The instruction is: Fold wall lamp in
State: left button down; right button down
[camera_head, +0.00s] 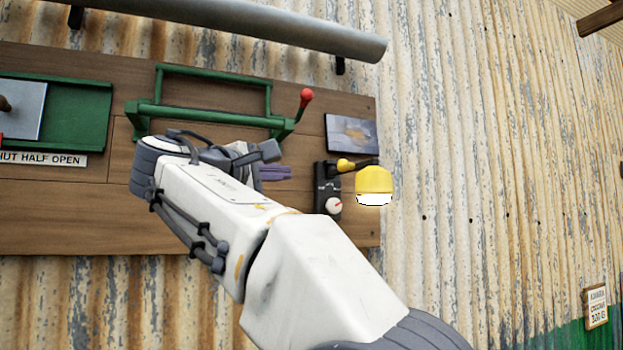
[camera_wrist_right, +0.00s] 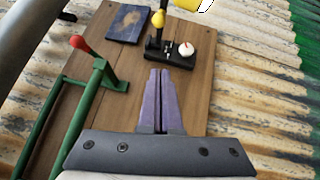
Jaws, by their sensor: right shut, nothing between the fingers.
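The wall lamp has a yellow shade (camera_head: 374,182) with a white lower rim, on a dark arm with a yellow joint (camera_head: 346,165). Its black base plate (camera_head: 327,190) with a white round dial (camera_head: 333,205) is fixed to the board. The shade sticks out to the right, past the board's edge. In the right wrist view the yellow shade (camera_wrist_right: 187,4) is cut off at the top. My right gripper (camera_wrist_right: 159,72) is shut and empty, its purple fingers pointing at the lamp base from a short way off. In the head view its fingers (camera_head: 289,172) are left of the base. My left gripper is out of view.
A green frame with a red-knobbed lever (camera_head: 306,98) stands out from the board left of the lamp. A picture card (camera_head: 351,134) is above the lamp base. A grey pipe (camera_head: 250,25) runs overhead. Corrugated wall on the right is clear near the lamp.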

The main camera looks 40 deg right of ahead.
jog(key=shift+s+d+r, duration=0.1)
jog(key=shift+s+r, duration=0.05)
jog(key=shift+r, duration=0.1)
jog(key=s+p+x, duration=0.1)
jog(key=p+x, duration=0.1)
jog(key=x, duration=0.4)
jog(key=s+d+p+x, duration=0.1)
jog(key=p+x, duration=0.2)
jog(key=x, duration=0.3)
jog(key=shift+d+r, duration=0.3)
jog(key=shift+d, duration=0.15)
jog(key=shift+s, duration=0.15)
